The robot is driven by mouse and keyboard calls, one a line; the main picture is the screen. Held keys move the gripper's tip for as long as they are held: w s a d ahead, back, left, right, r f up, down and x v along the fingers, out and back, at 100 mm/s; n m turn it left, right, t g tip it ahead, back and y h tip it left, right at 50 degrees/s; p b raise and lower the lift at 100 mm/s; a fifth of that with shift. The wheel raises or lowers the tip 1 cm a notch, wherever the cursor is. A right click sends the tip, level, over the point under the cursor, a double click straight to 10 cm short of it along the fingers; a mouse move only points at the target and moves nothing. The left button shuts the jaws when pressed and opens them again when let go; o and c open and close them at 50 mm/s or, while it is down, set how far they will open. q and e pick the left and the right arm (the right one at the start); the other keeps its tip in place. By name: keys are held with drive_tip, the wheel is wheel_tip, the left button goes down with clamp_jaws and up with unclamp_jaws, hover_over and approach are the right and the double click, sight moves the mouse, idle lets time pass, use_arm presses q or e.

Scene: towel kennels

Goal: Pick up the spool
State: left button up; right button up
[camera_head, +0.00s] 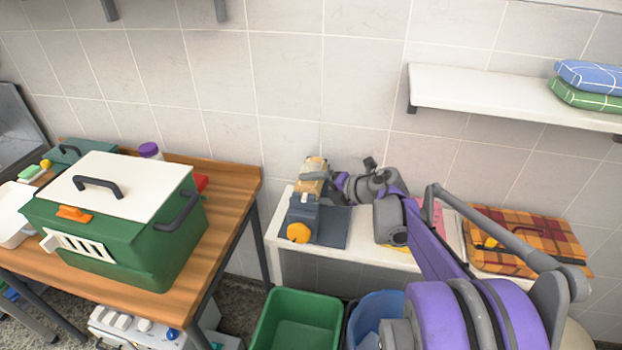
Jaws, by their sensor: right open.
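My right arm, purple and grey, reaches in from the lower right over the white bench (284,230). My right gripper (336,184) is open at the back left of this bench, pointing left. Just left of its fingers is a small tan object (314,167) with darker parts. It may be the spool, but it is too small to tell for sure. It sits behind a grey-blue block (303,212); whether the fingers touch it I cannot tell. My left gripper is out of view.
An orange round thing (298,232) is at the block's front. A green kennel (110,220) with a white lid stands on the wooden table (225,205) at left. A green bin (296,320) and a blue bin (376,308) are below. A plaid cloth (530,238) lies right.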

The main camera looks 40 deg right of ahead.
sight(306, 189)
drive_tip(key=x, duration=0.4)
drive_tip(key=shift+a+f, duration=0.1)
drive_tip(key=shift+a, duration=0.05)
drive_tip(key=c, duration=1.2)
